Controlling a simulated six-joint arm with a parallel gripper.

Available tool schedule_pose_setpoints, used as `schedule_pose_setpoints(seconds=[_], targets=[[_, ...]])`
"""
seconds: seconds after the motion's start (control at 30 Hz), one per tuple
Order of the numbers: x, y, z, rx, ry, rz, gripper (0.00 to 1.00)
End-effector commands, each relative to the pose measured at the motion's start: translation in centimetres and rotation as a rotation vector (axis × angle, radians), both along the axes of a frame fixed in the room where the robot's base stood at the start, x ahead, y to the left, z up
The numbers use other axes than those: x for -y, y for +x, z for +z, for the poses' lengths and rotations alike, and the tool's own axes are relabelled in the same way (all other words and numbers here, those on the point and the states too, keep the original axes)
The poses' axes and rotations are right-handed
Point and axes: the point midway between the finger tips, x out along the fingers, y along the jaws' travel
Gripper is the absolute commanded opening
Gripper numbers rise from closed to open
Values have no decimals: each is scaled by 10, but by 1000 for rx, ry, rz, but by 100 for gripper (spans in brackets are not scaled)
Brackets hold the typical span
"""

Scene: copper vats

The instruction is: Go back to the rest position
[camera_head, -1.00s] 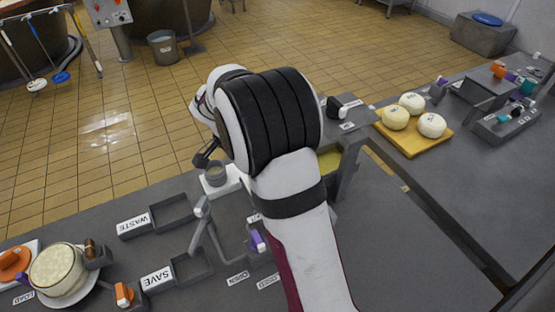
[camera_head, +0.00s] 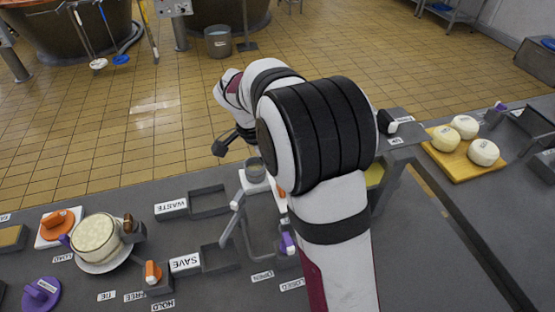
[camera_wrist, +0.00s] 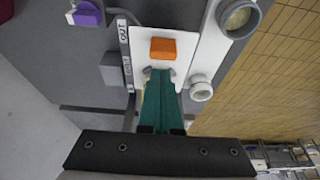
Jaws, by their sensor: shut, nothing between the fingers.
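My gripper (camera_wrist: 160,76) shows in the wrist view as two teal fingers, closed together and empty. The fingertips appear just in front of an orange block (camera_wrist: 162,49) on a white plate (camera_wrist: 196,52). I cannot tell whether they touch it. In the head view my arm reaches up from the bottom over the bench (camera_head: 440,255) and bends to the left at the top. The fingers are hidden there behind the arm. The white plate (camera_head: 250,183) with a grey cup (camera_head: 254,170) shows left of the arm.
Left of the arm are the WASTE tray (camera_head: 208,201), the SAVE tray (camera_head: 219,259) and a round cheese mould (camera_head: 96,238). Right of it, several white cheeses (camera_head: 484,152) sit on a yellow board (camera_head: 464,168). A grey bent handle (camera_head: 231,222) stands near the arm.

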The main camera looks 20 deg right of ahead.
Motion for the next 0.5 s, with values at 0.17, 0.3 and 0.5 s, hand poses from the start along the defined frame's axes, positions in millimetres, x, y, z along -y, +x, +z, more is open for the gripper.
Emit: schedule_pose_setpoints(seconds=[0.17,0.3,0.5], targets=[[-14,1,42,4,-1,0,0],[-18,0,58,0,-4,-1,0],[-20,-15,66,-22,22,47,0]])
